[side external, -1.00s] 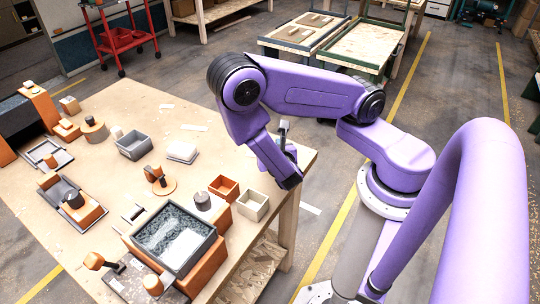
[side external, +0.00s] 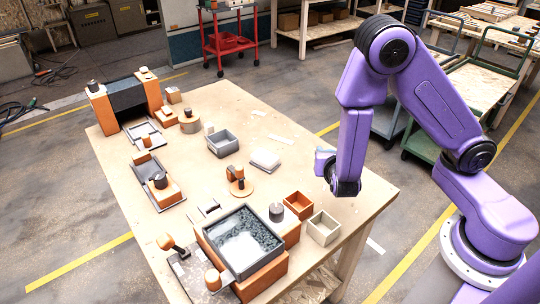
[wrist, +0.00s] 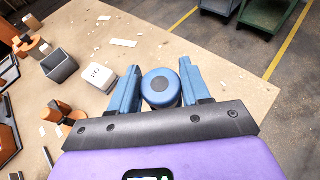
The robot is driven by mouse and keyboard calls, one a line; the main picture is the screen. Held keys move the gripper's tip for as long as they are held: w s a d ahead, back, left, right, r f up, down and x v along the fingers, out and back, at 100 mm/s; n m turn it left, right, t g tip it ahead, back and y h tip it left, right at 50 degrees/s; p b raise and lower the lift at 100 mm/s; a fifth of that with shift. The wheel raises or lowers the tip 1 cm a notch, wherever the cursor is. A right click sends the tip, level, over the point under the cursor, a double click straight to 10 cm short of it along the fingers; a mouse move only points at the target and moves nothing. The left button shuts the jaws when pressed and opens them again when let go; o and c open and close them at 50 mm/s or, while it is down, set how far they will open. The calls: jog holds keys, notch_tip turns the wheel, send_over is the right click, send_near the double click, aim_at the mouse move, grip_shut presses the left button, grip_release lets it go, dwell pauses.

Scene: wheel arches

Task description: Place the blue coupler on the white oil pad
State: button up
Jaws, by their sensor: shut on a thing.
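The blue coupler (wrist: 160,86) is a round blue piece with a darker centre, held between the two blue fingers of my gripper (wrist: 160,66) in the wrist view. In the side view my gripper (side external: 326,162) is over the right part of the table, and the coupler cannot be made out clearly there. The white oil pad (side external: 265,160) is a pale square block on the table, left of my gripper. It also shows in the wrist view (wrist: 98,76), left of the fingers and apart from the coupler.
A grey open box (side external: 222,143) stands left of the pad. An orange piece on a round base (side external: 238,183), an orange box (side external: 298,205), a beige box (side external: 323,228) and a dark-rimmed tray (side external: 212,250) are nearer. The table right of the pad is mostly clear.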

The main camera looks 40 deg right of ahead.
jog(key=w+a+r, duration=0.3)
jog(key=w+r, duration=0.3)
jog(key=w, duration=0.3)
send_over(265, 154)
jog(key=shift+n+t+y, duration=0.3)
jog(key=shift+n, duration=0.1)
jog(key=f, duration=0.9)
jog(key=shift+s+f, duration=0.2)
jog(key=shift+w+f, duration=0.2)
jog(key=shift+f, duration=1.55)
jog(key=shift+f, duration=0.25)
jog(key=shift+f, duration=0.1)
jog(key=o, duration=1)
